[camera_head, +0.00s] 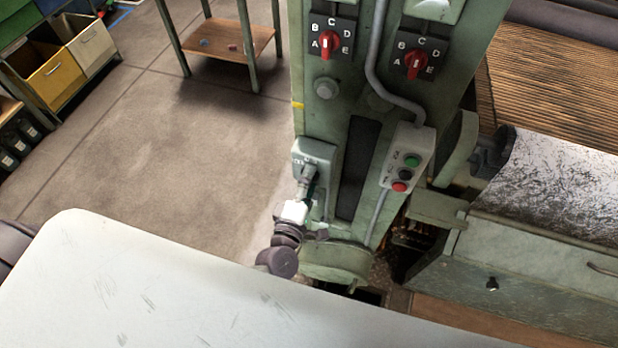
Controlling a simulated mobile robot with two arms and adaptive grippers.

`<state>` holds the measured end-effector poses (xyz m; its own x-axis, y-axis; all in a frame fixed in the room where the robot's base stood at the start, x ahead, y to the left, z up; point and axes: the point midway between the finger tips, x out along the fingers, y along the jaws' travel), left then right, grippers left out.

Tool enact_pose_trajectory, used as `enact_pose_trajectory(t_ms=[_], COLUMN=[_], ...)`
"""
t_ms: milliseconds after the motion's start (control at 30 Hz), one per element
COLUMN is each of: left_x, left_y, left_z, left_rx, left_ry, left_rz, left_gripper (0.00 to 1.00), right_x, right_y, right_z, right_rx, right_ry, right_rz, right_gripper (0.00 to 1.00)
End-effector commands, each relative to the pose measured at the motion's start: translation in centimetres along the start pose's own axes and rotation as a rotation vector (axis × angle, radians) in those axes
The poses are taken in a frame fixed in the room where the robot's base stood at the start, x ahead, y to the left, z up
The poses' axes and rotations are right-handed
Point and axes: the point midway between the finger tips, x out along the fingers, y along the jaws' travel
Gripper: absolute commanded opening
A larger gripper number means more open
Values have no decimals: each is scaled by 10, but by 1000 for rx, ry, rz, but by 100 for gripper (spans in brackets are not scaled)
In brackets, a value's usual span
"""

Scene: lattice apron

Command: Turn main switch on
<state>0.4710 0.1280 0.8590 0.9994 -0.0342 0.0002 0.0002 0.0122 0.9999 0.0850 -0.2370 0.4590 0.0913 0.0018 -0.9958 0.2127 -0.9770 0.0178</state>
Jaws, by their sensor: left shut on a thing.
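The main switch (326,150) is a grey-green box on the lower left face of the green machine column. My left gripper (309,174) is at the front of this box and is shut on its small handle. The gripper covers most of the handle, so I cannot tell its exact position. My left arm comes up from below, and its lower part is hidden. My right gripper is not in view.
Two red rotary selectors (328,41) (416,64) sit higher on the column. A push-button box (409,160) and a grey conduit (375,60) are to the right. Open floor (180,150) lies left. A large pale scratched surface (150,285) fills the bottom.

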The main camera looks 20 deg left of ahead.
Motion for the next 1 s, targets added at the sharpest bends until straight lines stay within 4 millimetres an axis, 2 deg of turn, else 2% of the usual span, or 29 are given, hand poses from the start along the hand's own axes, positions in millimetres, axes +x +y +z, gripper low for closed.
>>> enact_pose_trajectory(t_ms=[567,600,700,1000], left_x=[-1,-1,-1,0], left_y=[-2,-2,-2,-1], left_z=[0,0,0,0], left_rx=[32,32,30,28], left_ry=[-2,-2,-2,0], left_rz=[-3,-3,-3,-1], left_gripper=[38,79,96,98], right_x=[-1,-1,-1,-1], right_y=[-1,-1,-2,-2], right_z=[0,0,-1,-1], right_rx=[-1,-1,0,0], right_ry=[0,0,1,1], right_rz=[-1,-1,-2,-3], right_gripper=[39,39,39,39])
